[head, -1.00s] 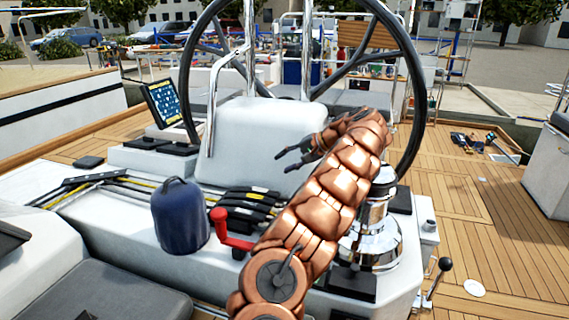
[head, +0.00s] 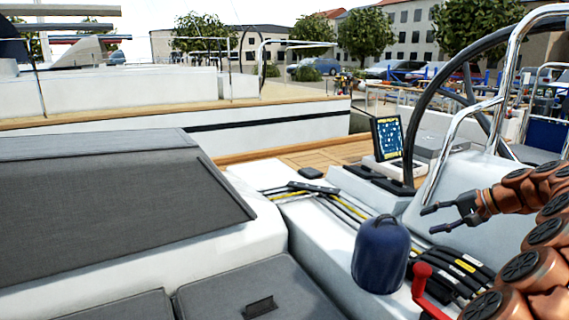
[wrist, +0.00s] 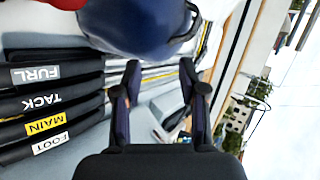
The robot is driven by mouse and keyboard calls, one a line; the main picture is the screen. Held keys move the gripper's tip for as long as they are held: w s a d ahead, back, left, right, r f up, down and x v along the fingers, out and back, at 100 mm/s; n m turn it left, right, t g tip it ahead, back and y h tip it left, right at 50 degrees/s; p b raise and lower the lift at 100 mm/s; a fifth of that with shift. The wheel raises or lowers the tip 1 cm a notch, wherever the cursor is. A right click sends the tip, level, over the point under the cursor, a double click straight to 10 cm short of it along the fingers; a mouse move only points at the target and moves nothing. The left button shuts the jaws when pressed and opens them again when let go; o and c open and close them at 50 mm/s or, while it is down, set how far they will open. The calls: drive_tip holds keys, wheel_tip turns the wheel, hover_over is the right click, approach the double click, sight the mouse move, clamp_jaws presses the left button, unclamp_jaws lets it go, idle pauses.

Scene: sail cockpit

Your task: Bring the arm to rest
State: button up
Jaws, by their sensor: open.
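My copper-coloured arm (head: 540,250) comes in from the right edge of the head view. My gripper (head: 432,220) is at its end, with two dark fingers spread apart and nothing between them. It is above the white console, up and to the right of a dark blue rounded cover (head: 380,258). In the wrist view my gripper (wrist: 164,92) also shows open and empty, with the blue cover (wrist: 140,22) beyond the fingertips.
Black rope clutches (head: 462,270) labelled FURL, TACK, MAIN and FOOT in the wrist view (wrist: 45,110) sit below the gripper. A red handle (head: 420,282), a steering wheel (head: 440,95), a steel rail (head: 460,140) and a display (head: 387,136) are close by. Grey seat cushions (head: 240,290) lie left.

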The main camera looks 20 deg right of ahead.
drive_tip(key=a, duration=0.3)
drive_tip(key=w+a+n+g, duration=0.1)
drive_tip(key=a, duration=0.2)
drive_tip(key=w+a+r+n+y, duration=0.1)
drive_tip(key=a, duration=0.2)
drive_tip(key=shift+a+g, duration=0.3)
drive_tip(key=shift+g, duration=0.1)
drive_tip(key=s+a+n+g, duration=0.2)
drive_tip(key=a+n+g, duration=0.1)
drive_tip(key=a, duration=1.3)
drive_tip(key=s+a+f+n+g+h, duration=0.2)
drive_tip(key=s+a+f+n+g, duration=0.25)
drive_tip(key=s+a, duration=0.65)
drive_tip(key=s+a+f+n+g+h, duration=0.1)
drive_tip(key=s+f+h, duration=0.3)
drive_tip(key=s, duration=0.7)
drive_tip(key=s+a+f+n+g+h, duration=0.1)
drive_tip(key=s+f, duration=0.5)
drive_tip(key=s, duration=0.4)
wheel_tip(320, 180, up, 17)
drive_tip(key=w+t+p, duration=0.1)
drive_tip(key=p, duration=1.4)
